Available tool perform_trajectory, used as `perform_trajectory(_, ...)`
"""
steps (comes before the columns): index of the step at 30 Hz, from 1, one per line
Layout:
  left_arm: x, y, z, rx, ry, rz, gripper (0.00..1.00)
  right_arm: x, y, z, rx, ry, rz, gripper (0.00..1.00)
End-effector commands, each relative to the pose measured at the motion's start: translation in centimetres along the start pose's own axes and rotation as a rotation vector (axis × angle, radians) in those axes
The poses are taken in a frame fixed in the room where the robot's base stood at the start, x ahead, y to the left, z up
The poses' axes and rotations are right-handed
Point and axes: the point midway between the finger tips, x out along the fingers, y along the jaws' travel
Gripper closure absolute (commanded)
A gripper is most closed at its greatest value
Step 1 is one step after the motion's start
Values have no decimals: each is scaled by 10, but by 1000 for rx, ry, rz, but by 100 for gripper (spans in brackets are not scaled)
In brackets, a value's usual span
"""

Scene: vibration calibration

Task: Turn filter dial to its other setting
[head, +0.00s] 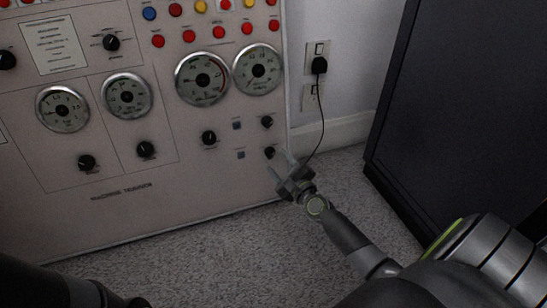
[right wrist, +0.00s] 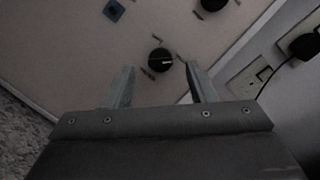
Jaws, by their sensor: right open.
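A small black dial (head: 270,152) sits at the lower right of the beige panel (head: 120,220). Its label is too small to read, so I cannot confirm that it is the filter dial. My right gripper (head: 277,163) is open in front of it. In the right wrist view the same dial (right wrist: 161,60) shows between and beyond the fingertips, apart from them, with a pale pointer mark toward the right. Nothing is between the fingers. My left gripper is out of view; only dark arm parts show at the lower left.
Round gauges (head: 202,78) and coloured lights fill the panel higher up. A plugged black cord (head: 322,110) hangs beside the panel. A dark cabinet (head: 450,110) stands at right.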

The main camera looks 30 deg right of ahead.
Motion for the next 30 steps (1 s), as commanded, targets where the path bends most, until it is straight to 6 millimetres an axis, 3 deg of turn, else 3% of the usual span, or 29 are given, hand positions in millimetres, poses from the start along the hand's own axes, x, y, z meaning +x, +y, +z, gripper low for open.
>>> perform_trajectory(3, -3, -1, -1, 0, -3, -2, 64, 19, 1, 0, 1, -1, 0, 49)
perform_trajectory(9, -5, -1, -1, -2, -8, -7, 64, 36, 1, 0, 1, 0, 1, 49)
perform_trajectory(20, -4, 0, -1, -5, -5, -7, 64, 38, 0, 0, 0, 0, 1, 50)
perform_trajectory(30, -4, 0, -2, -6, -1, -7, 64, 38, 0, 0, 0, 0, 1, 93)
